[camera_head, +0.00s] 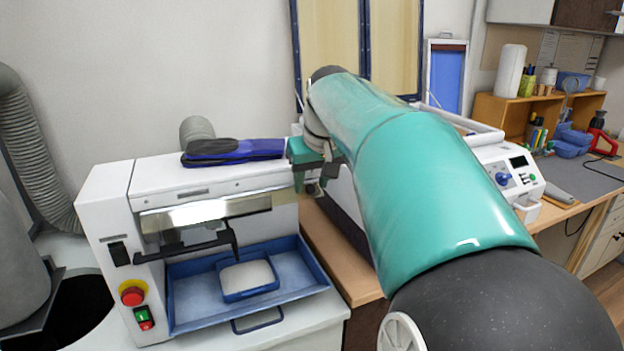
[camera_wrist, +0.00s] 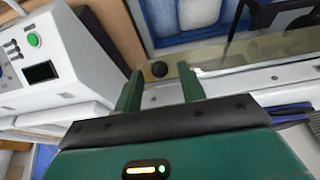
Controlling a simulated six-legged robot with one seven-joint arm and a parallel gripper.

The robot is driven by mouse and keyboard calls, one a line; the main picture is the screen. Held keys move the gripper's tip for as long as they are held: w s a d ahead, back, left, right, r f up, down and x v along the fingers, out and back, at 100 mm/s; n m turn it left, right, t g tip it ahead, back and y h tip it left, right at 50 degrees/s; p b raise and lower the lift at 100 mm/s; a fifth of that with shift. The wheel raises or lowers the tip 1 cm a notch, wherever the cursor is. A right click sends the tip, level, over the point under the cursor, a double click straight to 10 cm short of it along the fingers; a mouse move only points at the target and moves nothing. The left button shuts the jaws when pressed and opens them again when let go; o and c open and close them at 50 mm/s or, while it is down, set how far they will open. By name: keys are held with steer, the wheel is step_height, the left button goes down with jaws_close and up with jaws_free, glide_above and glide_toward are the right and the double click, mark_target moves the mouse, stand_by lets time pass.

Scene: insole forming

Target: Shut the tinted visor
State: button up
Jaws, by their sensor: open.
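The tinted visor (camera_head: 205,212) is a glossy, brownish see-through strip across the front of the white machine (camera_head: 108,215). It stands raised, with the opening and tray below it uncovered. My gripper (camera_head: 312,186) is at the machine's right front corner, close to the visor's right end. In the wrist view, the green fingers (camera_wrist: 160,84) are apart and empty. A round black knob (camera_wrist: 160,69) lies just beyond and between the fingertips, by the visor's end (camera_wrist: 196,58). I cannot tell whether a finger touches the knob or visor.
A blue tray (camera_head: 190,313) holding a blue dish with white filling sits in the machine's opening. A red stop button (camera_head: 132,296) is at left front. Another white device (camera_head: 500,165) stands right.

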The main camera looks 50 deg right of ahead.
mark_target(312, 192)
jaws_close()
steer(key=shift+s+t, duration=0.1)
steer(key=shift+t, duration=0.2)
steer(key=shift+s+f+t+h, duration=0.15)
steer(key=shift+f+t+h, duration=0.2)
steer(key=shift+t+h, duration=0.3)
steer(key=shift+a+f+t+h, duration=0.1)
steer(key=shift+f+t+h, duration=0.2)
steer(key=shift+t, duration=0.3)
steer(key=shift+a+f+t+h, duration=0.1)
steer(key=shift+f+t+h, duration=0.1)
steer(key=shift+t+h, duration=0.25)
steer(key=t, duration=0.1)
steer(key=f+t+h, duration=0.1)
steer(key=t, duration=0.1)
steer(key=t+h, duration=0.1)
steer(key=shift+d+f+t, duration=0.1)
steer(key=shift+f+t, duration=0.2)
steer(key=shift+f, duration=0.1)
steer(key=shift+w+f+t+h, duration=0.1)
steer(key=shift+w+t+h, duration=0.1)
steer(key=shift+t+h, duration=0.15)
steer(key=shift+w+d+f, duration=0.1)
steer(key=shift+d, duration=0.05)
